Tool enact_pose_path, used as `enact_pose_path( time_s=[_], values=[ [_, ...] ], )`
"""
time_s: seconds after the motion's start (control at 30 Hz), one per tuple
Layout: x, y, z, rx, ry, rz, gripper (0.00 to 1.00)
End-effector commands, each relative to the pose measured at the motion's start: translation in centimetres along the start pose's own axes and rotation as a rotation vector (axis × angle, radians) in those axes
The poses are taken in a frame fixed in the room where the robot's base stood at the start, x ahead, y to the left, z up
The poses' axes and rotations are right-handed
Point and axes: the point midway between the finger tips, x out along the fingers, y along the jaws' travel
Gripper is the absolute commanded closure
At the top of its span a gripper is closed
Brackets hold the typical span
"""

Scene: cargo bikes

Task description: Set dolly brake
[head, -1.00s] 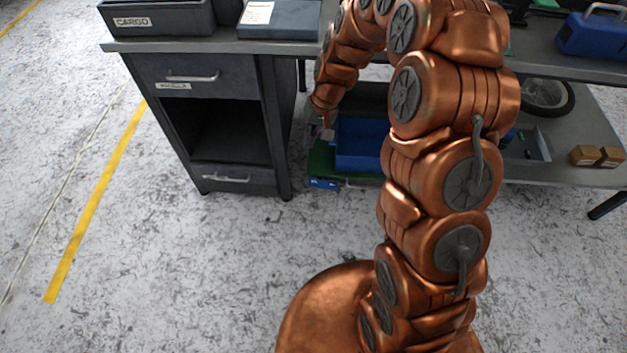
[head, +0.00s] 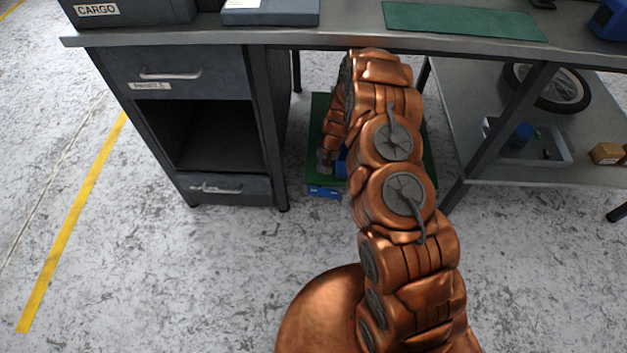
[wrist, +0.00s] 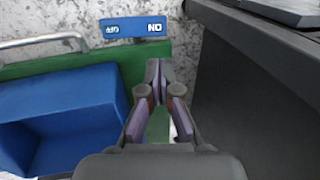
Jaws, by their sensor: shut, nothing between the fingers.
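The dolly is a low green platform (head: 318,120) under the workbench. It also shows in the wrist view (wrist: 90,62), with an open blue bin (wrist: 70,105) on it. A blue plate (wrist: 133,27) with white lettering sits at the dolly's edge. The lettering reads "NO" at its right end, apparently "ON" upside down; the other word is unclear. The plate also shows at the dolly's front in the head view (head: 325,192). My gripper (wrist: 156,68) is shut and empty, over the green deck beside the bin, its tips short of the plate in the picture. My arm hides much of the dolly in the head view.
A dark drawer cabinet (head: 200,80) stands close left of the dolly; its side (wrist: 235,80) fills the right of the wrist view. The bench top (head: 350,28) overhangs the dolly. A metal bar (wrist: 40,42) runs along the dolly edge. A bench leg (head: 490,125) stands right. Floor in front is clear.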

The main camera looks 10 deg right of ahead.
Motion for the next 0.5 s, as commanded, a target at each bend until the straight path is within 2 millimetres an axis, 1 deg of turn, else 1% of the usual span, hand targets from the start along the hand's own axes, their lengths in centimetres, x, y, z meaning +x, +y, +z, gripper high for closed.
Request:
enact_pose_path(
  time_s=[0.07,0.3,0.5],
  values=[
    [0.3,0.3,-0.1,0.004,0.002,0.002,1.00],
    [0.1,1.3,-0.3,0.021,0.006,0.003,1.00],
    [0.5,1.5,-0.3,0.024,0.005,0.003,1.00]
  ],
)
